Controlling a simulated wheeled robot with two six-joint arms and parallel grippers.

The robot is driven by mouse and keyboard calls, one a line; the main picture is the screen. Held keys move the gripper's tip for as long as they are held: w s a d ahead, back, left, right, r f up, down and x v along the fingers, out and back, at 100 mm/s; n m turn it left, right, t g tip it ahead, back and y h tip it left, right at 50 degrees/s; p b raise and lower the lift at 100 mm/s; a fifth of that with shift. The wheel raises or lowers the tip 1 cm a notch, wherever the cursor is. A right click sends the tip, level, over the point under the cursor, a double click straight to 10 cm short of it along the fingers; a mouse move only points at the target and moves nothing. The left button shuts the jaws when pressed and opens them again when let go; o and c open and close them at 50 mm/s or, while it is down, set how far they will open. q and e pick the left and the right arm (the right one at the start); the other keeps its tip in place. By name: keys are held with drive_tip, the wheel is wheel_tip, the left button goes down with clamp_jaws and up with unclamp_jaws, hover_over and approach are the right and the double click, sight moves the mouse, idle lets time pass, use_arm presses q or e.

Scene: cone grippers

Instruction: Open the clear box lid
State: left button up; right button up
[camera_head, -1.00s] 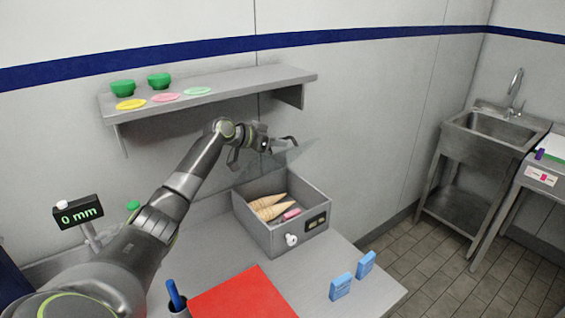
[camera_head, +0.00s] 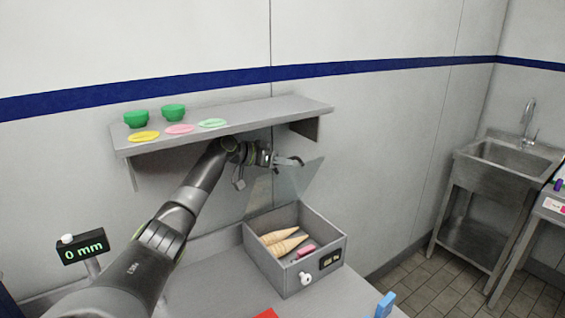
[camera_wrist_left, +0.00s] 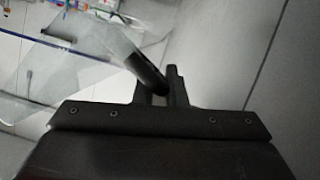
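The grey box (camera_head: 313,262) stands on the bench with its top open. Its clear lid (camera_head: 300,182) is raised steeply at the back of the box, above the rim. My left gripper (camera_head: 292,161) is high at the lid's upper left part, just below the shelf. In the left wrist view the left fingers (camera_wrist_left: 160,85) are close together beside the see-through lid (camera_wrist_left: 60,65). A dark slanting piece overlaps them, so I cannot tell whether they grip the lid. My right gripper is not in view.
Cones (camera_head: 284,243) and a pink block (camera_head: 304,251) lie in the box. A shelf (camera_head: 240,122) with green bowls and coloured discs hangs close above my left arm. A display (camera_head: 82,246) stands at left and a blue block (camera_head: 386,304) at the front.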

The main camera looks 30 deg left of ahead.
use_arm(q)
drive_tip(key=shift+o, duration=0.8)
drive_tip(key=shift+s+a, duration=0.1)
drive_tip(key=shift+s, duration=0.05)
drive_tip(key=s+a+r+b, duration=0.1)
drive_tip(key=s+a+b, duration=0.2)
drive_tip(key=s, duration=0.4)
drive_tip(key=s+a+b, duration=0.4)
drive_tip(key=s+b, duration=0.1)
drive_tip(key=s, duration=0.2)
drive_tip(key=shift+s+a+r, duration=0.2)
drive_tip(key=shift+a+r, duration=0.05)
drive_tip(key=shift+r, duration=0.15)
